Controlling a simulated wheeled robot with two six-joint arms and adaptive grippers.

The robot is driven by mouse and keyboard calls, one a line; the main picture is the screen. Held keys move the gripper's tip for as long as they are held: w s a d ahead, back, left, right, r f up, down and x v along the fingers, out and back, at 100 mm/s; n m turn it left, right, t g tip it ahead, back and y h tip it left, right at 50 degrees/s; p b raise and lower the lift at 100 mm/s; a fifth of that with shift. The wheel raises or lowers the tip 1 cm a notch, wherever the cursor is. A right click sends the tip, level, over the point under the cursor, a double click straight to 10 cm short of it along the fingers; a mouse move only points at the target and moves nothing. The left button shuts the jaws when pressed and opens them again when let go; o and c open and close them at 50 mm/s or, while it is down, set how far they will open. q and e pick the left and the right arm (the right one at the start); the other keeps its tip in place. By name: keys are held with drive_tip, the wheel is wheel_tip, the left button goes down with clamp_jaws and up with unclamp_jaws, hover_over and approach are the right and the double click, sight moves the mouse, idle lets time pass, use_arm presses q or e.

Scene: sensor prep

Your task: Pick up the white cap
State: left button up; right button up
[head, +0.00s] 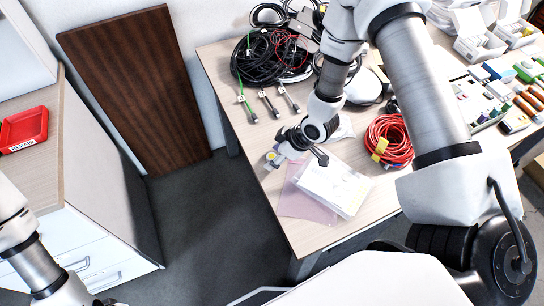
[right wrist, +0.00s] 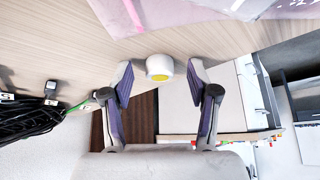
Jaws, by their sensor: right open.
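The white cap (right wrist: 160,66) is a short white cylinder with a yellow end, on the wooden table near its edge. In the right wrist view it sits between the spread fingertips of my right gripper (right wrist: 161,78), with gaps on both sides. In the head view my right gripper (head: 292,152) is low over the table's left edge, open and empty. A small yellow spot of the cap (head: 271,155) shows beside it there. My left arm enters at the lower left, and its gripper is not visible.
A white packet (head: 335,187) and a pink sheet (head: 303,203) lie close to my right gripper on the table (head: 305,238). A red cable coil (head: 389,140) is farther right. Black cables (head: 262,62) fill the back. A red tray (head: 24,129) is on the left cabinet.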

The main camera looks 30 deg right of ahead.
drive_tip(key=shift+w, duration=0.1)
drive_tip(key=c, duration=0.9)
drive_tip(key=shift+o, duration=0.2)
